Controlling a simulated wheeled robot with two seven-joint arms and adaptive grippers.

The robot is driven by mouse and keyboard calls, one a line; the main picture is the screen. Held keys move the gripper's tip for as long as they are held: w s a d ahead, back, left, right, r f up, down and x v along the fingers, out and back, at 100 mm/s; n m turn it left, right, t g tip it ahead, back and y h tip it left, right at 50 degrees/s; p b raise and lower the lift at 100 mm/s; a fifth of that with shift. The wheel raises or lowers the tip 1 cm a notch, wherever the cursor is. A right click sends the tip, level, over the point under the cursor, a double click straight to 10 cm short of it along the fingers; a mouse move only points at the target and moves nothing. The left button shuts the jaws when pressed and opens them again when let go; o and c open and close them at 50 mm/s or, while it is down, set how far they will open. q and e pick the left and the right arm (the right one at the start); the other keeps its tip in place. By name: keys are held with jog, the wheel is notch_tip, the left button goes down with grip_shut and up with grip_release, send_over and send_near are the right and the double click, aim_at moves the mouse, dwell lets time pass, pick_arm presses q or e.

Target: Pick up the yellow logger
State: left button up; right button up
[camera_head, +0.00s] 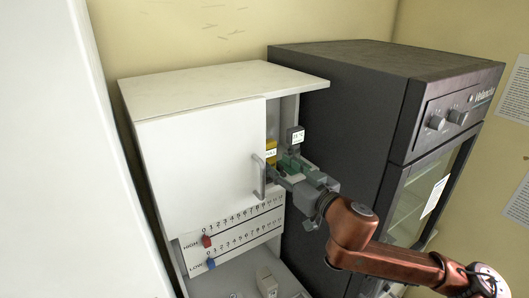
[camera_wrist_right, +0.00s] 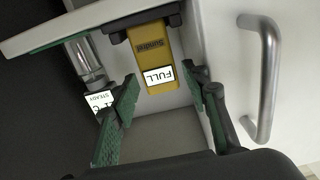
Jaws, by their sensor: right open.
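The yellow logger (camera_head: 271,149) is partly visible inside the white cabinet, just right of the sliding door's edge. In the right wrist view the yellow logger (camera_wrist_right: 153,62) hangs from a dark holder and carries a label reading "FULL". My right gripper (camera_head: 285,167) reaches into the cabinet's opening from the right. In the wrist view the right gripper's (camera_wrist_right: 165,95) green-padded fingers are apart, with the logger beyond and between them, not gripped. The logger's upper end is hidden by the holder. My left gripper does not show.
The door handle (camera_head: 259,177) is close to my gripper. Below are HIGH and LOW sliders (camera_head: 207,241). A dark incubator (camera_head: 345,110) stands right.

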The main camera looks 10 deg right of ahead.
aim_at(270, 154)
jog(key=p+x, duration=0.1)
jog(key=x, duration=0.1)
jog(key=p+x, duration=0.1)
jog(key=x, duration=0.3)
jog(key=shift+w+r+p, duration=0.2)
jog(key=shift+r+p, duration=0.1)
jog(key=shift+p, duration=0.1)
jog(key=shift+w+f, duration=0.2)
jog(key=shift+w, duration=0.1)
jog(key=shift+d, duration=0.1)
jog(key=shift+s, duration=0.15)
jog(key=shift+c, duration=0.4)
jog(key=shift+r, duration=0.1)
jog(key=shift+c, duration=0.8)
jog(key=c, duration=0.6)
